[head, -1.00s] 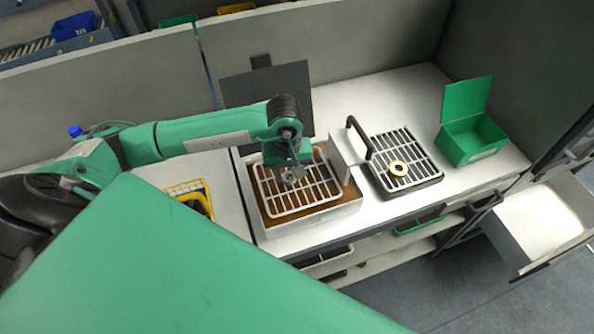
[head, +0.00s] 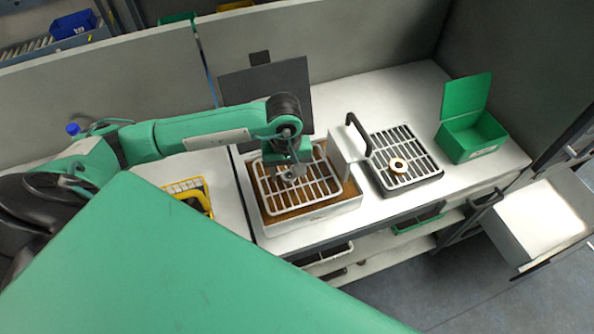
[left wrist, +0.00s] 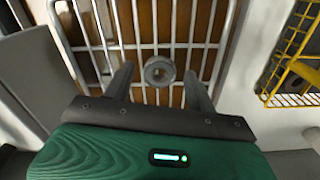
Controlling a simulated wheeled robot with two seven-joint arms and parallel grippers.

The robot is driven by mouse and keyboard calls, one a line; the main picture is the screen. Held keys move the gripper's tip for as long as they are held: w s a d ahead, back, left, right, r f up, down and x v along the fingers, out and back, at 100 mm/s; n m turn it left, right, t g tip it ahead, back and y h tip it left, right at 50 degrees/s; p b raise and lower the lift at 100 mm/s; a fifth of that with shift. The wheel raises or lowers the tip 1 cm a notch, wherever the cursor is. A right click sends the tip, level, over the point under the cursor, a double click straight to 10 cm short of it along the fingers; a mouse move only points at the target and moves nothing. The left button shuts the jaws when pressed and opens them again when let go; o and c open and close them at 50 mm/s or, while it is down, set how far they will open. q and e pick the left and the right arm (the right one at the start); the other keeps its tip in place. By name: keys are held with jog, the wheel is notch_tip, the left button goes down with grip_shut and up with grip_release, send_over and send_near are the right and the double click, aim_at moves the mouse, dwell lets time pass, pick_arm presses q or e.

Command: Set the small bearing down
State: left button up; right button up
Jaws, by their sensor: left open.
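The small bearing (left wrist: 159,71) is a grey metal ring in the left wrist view. It appears to rest on the white wire rack (left wrist: 182,45), between the open fingers of my left gripper (left wrist: 160,82) and apart from both. In the head view my left gripper (head: 291,176) points down over the rack (head: 327,193), which sits in a white box with a brown inside. The bearing (head: 288,175) shows there only as a small grey spot under the gripper. My right gripper is not in view.
Right of the rack is a second rack (head: 415,165) on a dark base, holding a brass-coloured ring (head: 398,165). A white block with a black handle (head: 358,135) stands between them. A green open box (head: 470,135) is at the right. A yellow basket (head: 190,190) is at the left.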

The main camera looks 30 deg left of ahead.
aim_at(289, 176)
pick_arm(q)
jog(key=shift+r+p, duration=0.4)
jog(key=shift+r, duration=0.05)
jog(key=shift+w+r+b, duration=0.1)
jog(key=shift+r+b, duration=0.25)
jog(key=shift+b, duration=0.4)
notch_tip(289, 176, up, 11)
jog(key=b, duration=0.3)
jog(key=shift+s+d+f, duration=0.1)
jog(key=shift+s+f, duration=0.05)
jog(key=shift+s, duration=0.05)
